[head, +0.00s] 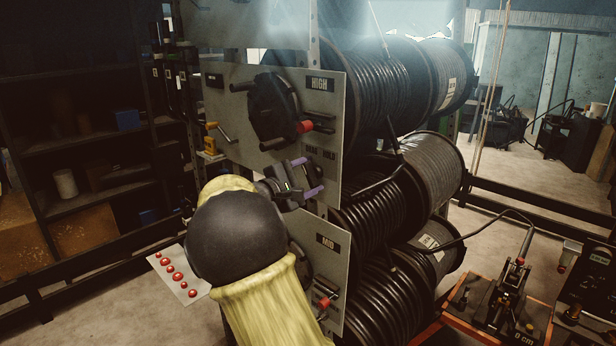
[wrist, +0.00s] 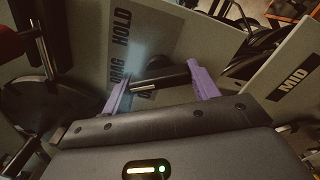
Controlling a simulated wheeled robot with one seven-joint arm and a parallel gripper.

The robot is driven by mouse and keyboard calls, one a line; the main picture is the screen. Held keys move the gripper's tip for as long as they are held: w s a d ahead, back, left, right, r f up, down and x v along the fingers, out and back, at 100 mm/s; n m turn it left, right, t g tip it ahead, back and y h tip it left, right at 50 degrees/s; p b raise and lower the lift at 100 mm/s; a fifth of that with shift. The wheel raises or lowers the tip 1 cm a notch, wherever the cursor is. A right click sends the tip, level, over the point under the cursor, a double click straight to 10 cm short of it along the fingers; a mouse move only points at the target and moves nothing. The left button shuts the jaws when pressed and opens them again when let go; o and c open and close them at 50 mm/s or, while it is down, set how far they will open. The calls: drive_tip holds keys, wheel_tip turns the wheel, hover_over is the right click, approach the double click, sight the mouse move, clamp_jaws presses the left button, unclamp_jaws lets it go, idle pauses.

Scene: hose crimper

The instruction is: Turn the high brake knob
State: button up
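The upper grey panel (head: 225,110) is labelled HIGH and has a black round hub (head: 272,105). A red knob (head: 305,126) sits at the hub's lower right, with black rods beside it. A "DRAG HOLD" label (head: 320,152) is below. My gripper (head: 315,174) is just below this label, with its two purple fingers apart. In the wrist view, a black cylinder (wrist: 172,76) with a bright metal end lies in the space between the fingers (wrist: 160,72). It looks like a knob by the label, but I cannot tell whether either finger touches it.
A lower panel labelled MID (head: 328,242) is close below my gripper. Large black hose reels (head: 385,85) stand behind the panels. Dark shelves (head: 75,145) are at left. An orange-framed bench (head: 470,300) is at lower right.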

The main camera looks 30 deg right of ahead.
drive_tip(key=shift+f+m+b, duration=0.3)
drive_tip(key=shift+m+b, duration=0.3)
drive_tip(key=shift+b, duration=1.3)
drive_tip(key=m+b, duration=0.1)
drive_tip(key=b, duration=0.1)
drive_tip(key=shift+f+b, duration=0.1)
drive_tip(key=shift+b, duration=0.2)
drive_tip(key=m+b, duration=0.3)
drive_tip(key=b, duration=0.3)
drive_tip(key=shift+b, duration=0.3)
drive_tip(key=m+b, duration=0.4)
drive_tip(key=b, duration=0.3)
drive_tip(key=m+b, duration=0.2)
drive_tip(key=b, duration=0.1)
drive_tip(key=shift+r+m, duration=0.2)
drive_tip(key=shift+m, duration=0.2)
drive_tip(key=o, duration=1)
drive_tip(key=shift+r, duration=0.15)
drive_tip(key=shift+s+a, duration=0.1)
